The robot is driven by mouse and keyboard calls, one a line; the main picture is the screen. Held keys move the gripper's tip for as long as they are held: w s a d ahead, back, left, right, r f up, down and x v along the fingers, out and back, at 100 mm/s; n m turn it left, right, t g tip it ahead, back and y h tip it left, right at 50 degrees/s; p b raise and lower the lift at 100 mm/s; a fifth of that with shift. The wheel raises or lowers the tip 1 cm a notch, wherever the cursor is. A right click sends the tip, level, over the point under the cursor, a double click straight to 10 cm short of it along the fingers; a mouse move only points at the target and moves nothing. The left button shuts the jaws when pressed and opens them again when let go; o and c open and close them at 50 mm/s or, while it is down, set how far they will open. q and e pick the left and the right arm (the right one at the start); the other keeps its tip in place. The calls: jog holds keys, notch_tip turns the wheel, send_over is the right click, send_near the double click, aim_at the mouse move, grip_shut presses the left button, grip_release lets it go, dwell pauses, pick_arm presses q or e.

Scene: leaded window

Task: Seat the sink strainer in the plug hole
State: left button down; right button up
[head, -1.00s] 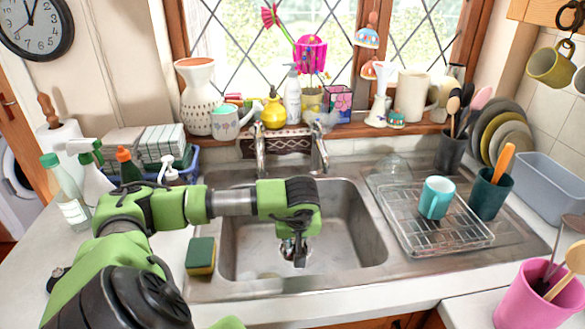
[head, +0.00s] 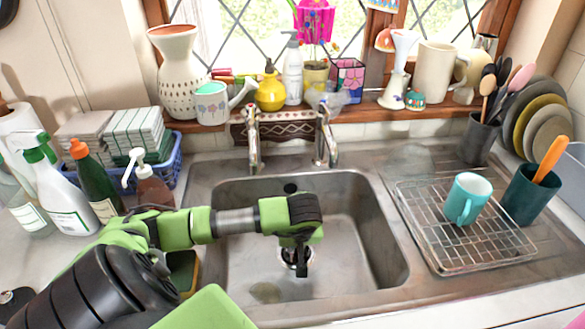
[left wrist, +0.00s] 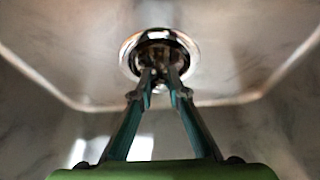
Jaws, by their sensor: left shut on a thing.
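My left gripper (head: 298,262) points down into the steel sink basin (head: 360,235), low over its floor near the middle. Its fingers are closed together on the sink strainer (left wrist: 152,60), a small metal piece largely hidden by the fingertips. A shiny round metal ring (left wrist: 135,44) surrounds the fingertips in the left wrist view, at the plug hole. The ring also shows partly behind the fingers in the head view. I cannot tell whether the strainer touches the hole or is just above it. My right gripper is out of view.
Two taps (head: 254,145) stand behind the basin. A wire rack (head: 440,240) with a turquoise mug (head: 466,197) is on the right drainer. A sponge (head: 183,272), partly hidden by my arm, and bottles (head: 95,185) are at the left. The basin's right side is free.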

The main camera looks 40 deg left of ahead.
pick_arm(q)
jog(key=shift+r, duration=0.1)
jog(key=shift+s+d+r, duration=0.1)
jog(key=c, duration=2)
grip_release()
jog(key=shift+f, duration=0.25)
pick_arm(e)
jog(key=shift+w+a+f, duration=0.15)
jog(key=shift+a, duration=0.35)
pick_arm(q)
jog(key=shift+r, duration=0.1)
